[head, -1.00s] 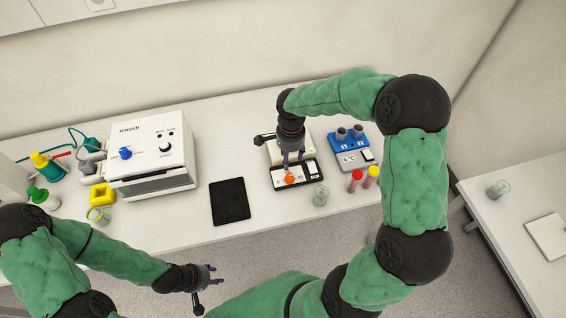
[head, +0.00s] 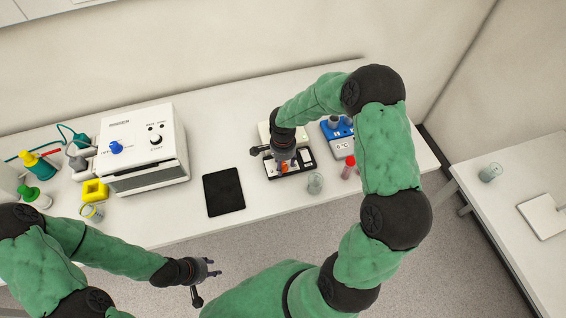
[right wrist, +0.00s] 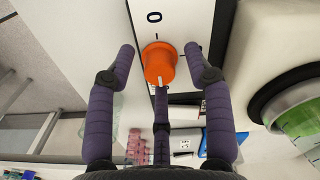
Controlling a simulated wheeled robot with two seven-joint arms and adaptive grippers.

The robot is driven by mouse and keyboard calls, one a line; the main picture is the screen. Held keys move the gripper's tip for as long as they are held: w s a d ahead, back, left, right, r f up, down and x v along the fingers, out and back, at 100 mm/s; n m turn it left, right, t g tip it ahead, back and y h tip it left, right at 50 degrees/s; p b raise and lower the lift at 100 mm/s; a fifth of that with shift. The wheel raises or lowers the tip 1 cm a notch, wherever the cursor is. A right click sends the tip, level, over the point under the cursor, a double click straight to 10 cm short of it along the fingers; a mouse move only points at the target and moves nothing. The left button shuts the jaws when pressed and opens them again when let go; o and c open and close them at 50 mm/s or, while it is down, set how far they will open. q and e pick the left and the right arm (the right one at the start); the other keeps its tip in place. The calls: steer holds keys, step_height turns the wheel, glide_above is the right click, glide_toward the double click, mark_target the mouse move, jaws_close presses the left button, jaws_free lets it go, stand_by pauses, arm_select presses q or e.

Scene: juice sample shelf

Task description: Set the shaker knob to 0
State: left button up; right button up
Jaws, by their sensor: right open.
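The shaker (head: 306,158) is a dark-framed device with a white face, in the right half of the bench in the head view. Its orange knob (head: 284,168) shows at the tip of my right gripper (head: 283,160). In the right wrist view the knob (right wrist: 159,62) sits between the two open fingers of my right gripper (right wrist: 160,50), with a gap on both sides. The knob's white pointer line faces down the picture, away from the 0. My left gripper (head: 214,268) is open and empty, in front of the bench.
A clear beaker (head: 315,184) and a red-capped tube (head: 349,167) stand just right of the shaker. A blue device (head: 337,128) is behind them, partly hidden by my arm. A black pad (head: 224,191) and a white box instrument (head: 145,180) are to the left.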

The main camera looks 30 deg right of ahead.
jaws_close()
